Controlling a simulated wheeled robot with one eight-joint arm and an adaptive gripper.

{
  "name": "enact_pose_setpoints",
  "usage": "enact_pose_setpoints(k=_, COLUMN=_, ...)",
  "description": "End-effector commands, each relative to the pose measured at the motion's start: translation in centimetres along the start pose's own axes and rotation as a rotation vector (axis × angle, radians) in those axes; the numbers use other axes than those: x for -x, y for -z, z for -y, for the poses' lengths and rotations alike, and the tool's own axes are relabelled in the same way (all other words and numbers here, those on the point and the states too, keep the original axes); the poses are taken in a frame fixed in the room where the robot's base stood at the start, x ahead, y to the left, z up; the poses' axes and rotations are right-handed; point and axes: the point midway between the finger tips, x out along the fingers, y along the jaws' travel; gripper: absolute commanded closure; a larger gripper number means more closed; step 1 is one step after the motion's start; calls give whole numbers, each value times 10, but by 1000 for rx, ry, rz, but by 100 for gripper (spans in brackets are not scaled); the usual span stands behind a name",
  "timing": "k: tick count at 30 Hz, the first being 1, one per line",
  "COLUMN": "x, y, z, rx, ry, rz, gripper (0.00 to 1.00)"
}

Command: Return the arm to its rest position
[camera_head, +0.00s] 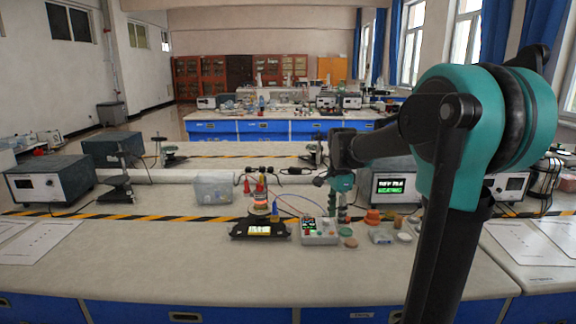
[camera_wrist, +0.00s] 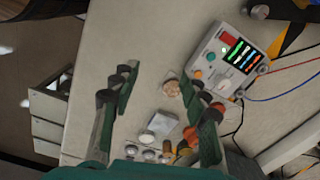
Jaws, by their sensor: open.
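My arm reaches from the right of the head view over the bench (camera_head: 180,262). At its end my gripper (camera_head: 341,214) points downward near the small items to the right of the control box (camera_head: 318,232). In the wrist view my gripper (camera_wrist: 163,90) has its two dark and teal fingers spread wide apart. Nothing is held between them; the bench surface shows in the gap. In the head view the arm partly hides the fingertips' surroundings.
Orange pieces (camera_head: 373,217) and a small grey block (camera_head: 380,237) lie to the right. A clear bin (camera_head: 213,188) and an instrument (camera_head: 50,181) stand farther left.

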Motion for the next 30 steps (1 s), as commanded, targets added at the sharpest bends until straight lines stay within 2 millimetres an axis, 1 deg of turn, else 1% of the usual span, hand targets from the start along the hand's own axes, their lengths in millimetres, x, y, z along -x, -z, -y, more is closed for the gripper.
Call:
enact_pose_setpoints(k=8, x=-23, y=0, z=-31, rx=189, ry=49, rz=-15, gripper=55)
enact_pose_setpoints(k=11, x=-35, y=-1, z=-47, rx=290, ry=74, rz=-28, gripper=55)
enact_pose_setpoints(k=14, x=-50, y=-2, z=-68, rx=414, ry=103, rz=-47, gripper=55)
enact_pose_setpoints(k=17, x=-71, y=-5, z=-96, rx=576, ry=137, rz=-79, gripper=55)
enact_pose_setpoints(k=21, x=-107, y=-11, z=-146, rx=860, ry=187, rz=-153, gripper=55)
enact_pose_setpoints(k=24, x=-129, y=-16, z=-177, rx=1037, ry=208, rz=-208, gripper=55)
enact_pose_setpoints(k=27, x=-144, y=-19, z=-199, rx=1165, ry=219, rz=-253, gripper=55)
enact_pose_setpoints(k=30, x=-153, y=-22, z=-211, rx=1242, ry=223, rz=-282, gripper=55)
